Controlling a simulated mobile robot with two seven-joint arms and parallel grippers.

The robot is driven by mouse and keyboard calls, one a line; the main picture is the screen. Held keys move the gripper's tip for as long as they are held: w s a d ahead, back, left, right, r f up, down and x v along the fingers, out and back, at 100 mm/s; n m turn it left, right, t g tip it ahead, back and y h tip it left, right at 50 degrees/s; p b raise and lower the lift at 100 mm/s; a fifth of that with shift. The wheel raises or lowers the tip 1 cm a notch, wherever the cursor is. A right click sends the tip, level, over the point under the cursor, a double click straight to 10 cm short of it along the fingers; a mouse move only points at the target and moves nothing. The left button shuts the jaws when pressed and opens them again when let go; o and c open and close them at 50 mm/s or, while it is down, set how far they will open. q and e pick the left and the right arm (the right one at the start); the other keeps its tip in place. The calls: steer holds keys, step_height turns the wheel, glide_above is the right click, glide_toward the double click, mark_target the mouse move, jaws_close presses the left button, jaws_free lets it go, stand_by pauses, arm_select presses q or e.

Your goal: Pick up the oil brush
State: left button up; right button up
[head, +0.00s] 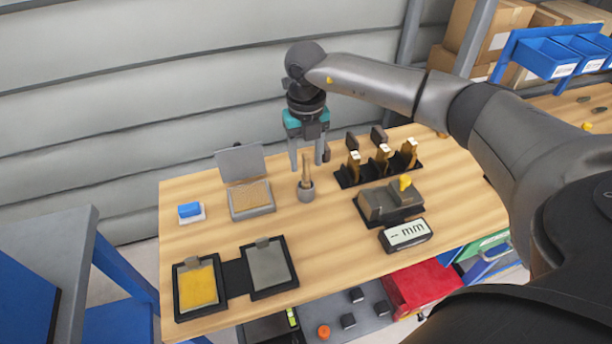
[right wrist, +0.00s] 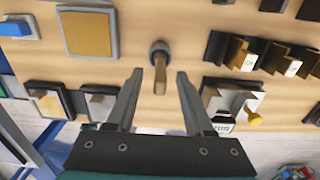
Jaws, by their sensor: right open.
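The oil brush (head: 306,172) stands upright in a small grey cup (head: 306,194) on the wooden bench, its wooden handle pointing up. In the right wrist view the oil brush (right wrist: 160,78) shows ahead of the fingers, with its cup (right wrist: 158,48) beyond. My right gripper (head: 307,163) is open and points down over the brush. In the right wrist view the right gripper (right wrist: 158,74) has one finger on each side of the handle, with gaps and no visible contact. The bristles are hidden in the cup. My left gripper is not in view.
An open grey box (head: 250,205) stands left of the cup. A black rack (head: 352,181) with several wood-handled tools is at the right. A grey block fixture (head: 378,206) and a "mm" display (head: 406,234) sit nearer. Two clipboard-like trays (head: 182,297) lie at front left.

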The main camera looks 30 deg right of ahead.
jaws_close()
stand_by(0.3)
steer(key=shift+r, duration=0.1)
stand_by(0.4)
